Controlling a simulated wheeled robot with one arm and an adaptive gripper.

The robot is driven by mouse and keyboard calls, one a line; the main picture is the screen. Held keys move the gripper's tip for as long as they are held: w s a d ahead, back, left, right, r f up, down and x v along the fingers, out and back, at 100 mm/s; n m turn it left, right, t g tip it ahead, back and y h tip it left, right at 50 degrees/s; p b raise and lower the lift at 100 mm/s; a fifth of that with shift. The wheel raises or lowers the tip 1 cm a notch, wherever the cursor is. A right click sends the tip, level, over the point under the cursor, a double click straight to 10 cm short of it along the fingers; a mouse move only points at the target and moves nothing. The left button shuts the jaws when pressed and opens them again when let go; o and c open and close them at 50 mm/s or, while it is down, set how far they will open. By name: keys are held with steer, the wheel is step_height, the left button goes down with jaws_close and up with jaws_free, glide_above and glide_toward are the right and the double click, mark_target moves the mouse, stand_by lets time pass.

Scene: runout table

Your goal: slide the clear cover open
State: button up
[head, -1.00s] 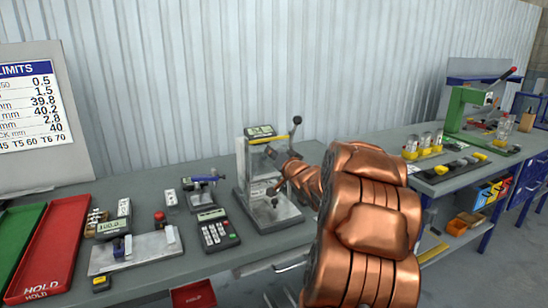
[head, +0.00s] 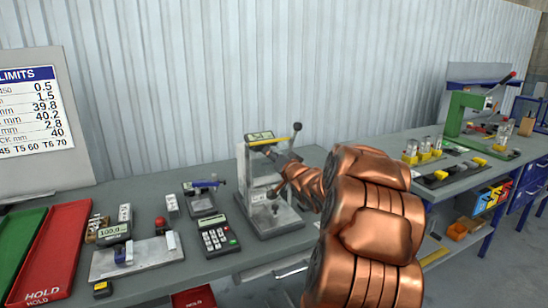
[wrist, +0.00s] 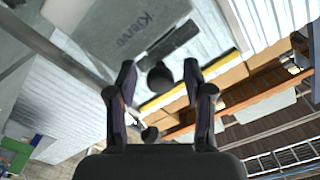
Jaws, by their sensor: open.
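The clear cover (head: 257,180) is on the front of a grey bench tester (head: 242,170) near the middle of the head view. It is see-through, so its edges are hard to make out. My gripper (head: 272,170) is in front of the tester, partly hidden by my arm's copper links. In the wrist view my gripper (wrist: 160,71) is open, with a dark finger on each side. A dark round knob (wrist: 159,79) shows between the fingers; I cannot tell whether they touch it. A grey panel with printed lettering (wrist: 130,25) is behind it.
A calculator (head: 213,236), a small gauge stand (head: 203,195) and a red tray (head: 48,255) are to the left.

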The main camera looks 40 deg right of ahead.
steer(key=v, duration=1.2)
steer(key=shift+w+a, duration=0.1)
stand_by(0.4)
steer(key=w+a+f+n+g+y, duration=0.1)
steer(key=w+a+f+n+g, duration=0.15)
steer(key=a+f+g, duration=0.5)
steer(key=s+a+f+n+g+y, duration=0.1)
steer(key=s+a+f, duration=0.2)
steer(key=a, duration=0.3)
steer(key=s+a+f+n+g+y, duration=0.1)
steer(key=s+a+f+n+g, duration=0.15)
steer(key=a, duration=0.45)
steer(key=s+a+f+n+g+y, duration=0.1)
steer(key=s+a+g, duration=0.3)
steer(key=s+a, duration=0.6)
steer(key=s+a+f+n+g+y, duration=0.1)
steer(key=s+a+n+g, duration=0.2)
steer(key=s+a, duration=0.6)
steer(key=s+n, duration=0.1)
steer(key=s, duration=0.5)
steer(key=shift+a+f+n+g+y, duration=0.2)
steer(key=shift+a+n+g+y, duration=0.1)
steer(key=shift+a+g+y, duration=0.1)
steer(key=shift+d, duration=0.1)
